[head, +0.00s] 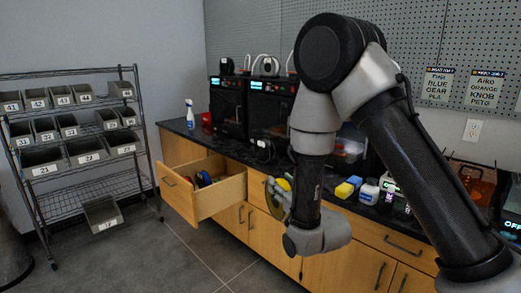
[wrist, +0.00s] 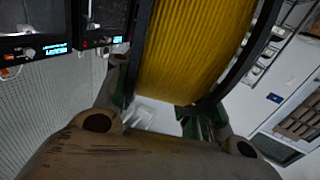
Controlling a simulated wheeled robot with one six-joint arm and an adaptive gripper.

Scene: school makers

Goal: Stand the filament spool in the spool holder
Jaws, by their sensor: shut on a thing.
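The filament spool (wrist: 190,50) is wound with yellow filament and has black rims; it fills the upper middle of the wrist view. My gripper (wrist: 165,110) is shut on it, with a finger at each side. In the head view the spool (head: 284,185) shows as a small yellow patch beside my forearm, held in front of the counter near the open drawer. My forearm and wrist hide part of it and most of the gripper. I cannot make out the spool holder for certain in either view.
The drawer (head: 213,203) is pulled out, with several dark and coloured things inside. Printers (head: 227,108) stand on the black counter (head: 186,132), with a spray bottle (head: 190,118) at its left end. A bin rack (head: 70,160) stands left.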

